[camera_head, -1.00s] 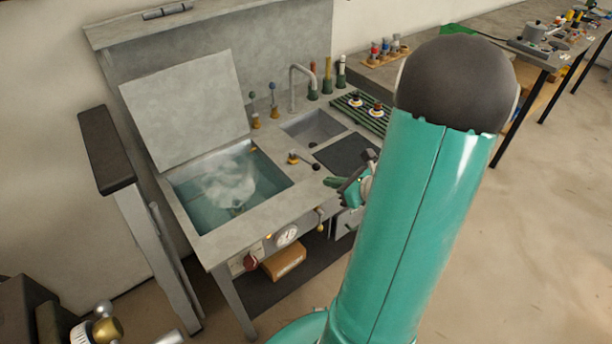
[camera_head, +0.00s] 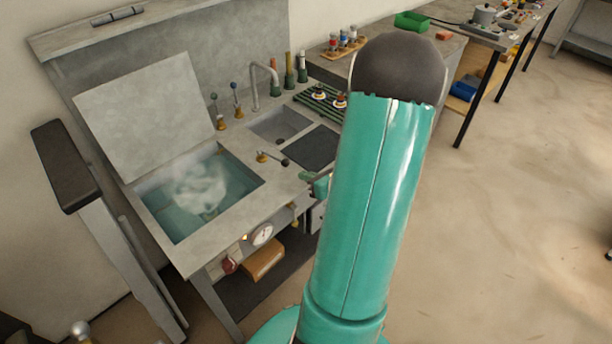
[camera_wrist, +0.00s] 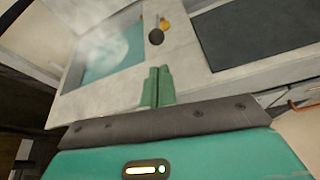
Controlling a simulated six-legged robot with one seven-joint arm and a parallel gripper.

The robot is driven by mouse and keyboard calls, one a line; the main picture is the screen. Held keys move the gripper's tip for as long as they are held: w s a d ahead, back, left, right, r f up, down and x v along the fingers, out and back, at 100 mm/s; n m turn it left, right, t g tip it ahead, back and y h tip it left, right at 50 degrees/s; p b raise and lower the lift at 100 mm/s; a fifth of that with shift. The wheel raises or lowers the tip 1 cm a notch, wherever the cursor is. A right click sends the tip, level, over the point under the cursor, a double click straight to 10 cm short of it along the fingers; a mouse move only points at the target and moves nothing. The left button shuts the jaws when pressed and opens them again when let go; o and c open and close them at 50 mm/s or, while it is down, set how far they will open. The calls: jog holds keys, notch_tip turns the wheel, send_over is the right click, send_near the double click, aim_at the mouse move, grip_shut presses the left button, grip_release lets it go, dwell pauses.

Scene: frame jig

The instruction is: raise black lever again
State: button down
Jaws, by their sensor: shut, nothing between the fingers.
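The black lever (camera_head: 285,162) has a round black knob on a short arm from a brass base, on the bench top beside the water basin. Its arm leans right and low in the head view. In the wrist view the black knob (camera_wrist: 156,37) is beyond my fingertips, with some brass behind it. My gripper (camera_wrist: 159,70) has its green fingers together and empty, with a visible gap between them and the knob. In the head view my gripper (camera_head: 320,185) is mostly hidden by my arm, near the front edge of the bench.
The steaming basin (camera_head: 165,222) has its lid (camera_head: 145,115) raised. A dark plate (camera_head: 310,148), a small sink (camera_head: 278,126) and a tap (camera_head: 266,76) are nearby. Two levers (camera_head: 237,100) stand upright behind. A gauge (camera_head: 262,233) is on the front.

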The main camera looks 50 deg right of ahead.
aim_at(273, 157)
jog(key=x, duration=0.7)
jog(key=shift+w+a+f, duration=0.1)
jog(key=shift+w+f, duration=0.05)
jog(key=shift+w, duration=0.15)
jog(key=shift+r, duration=0.2)
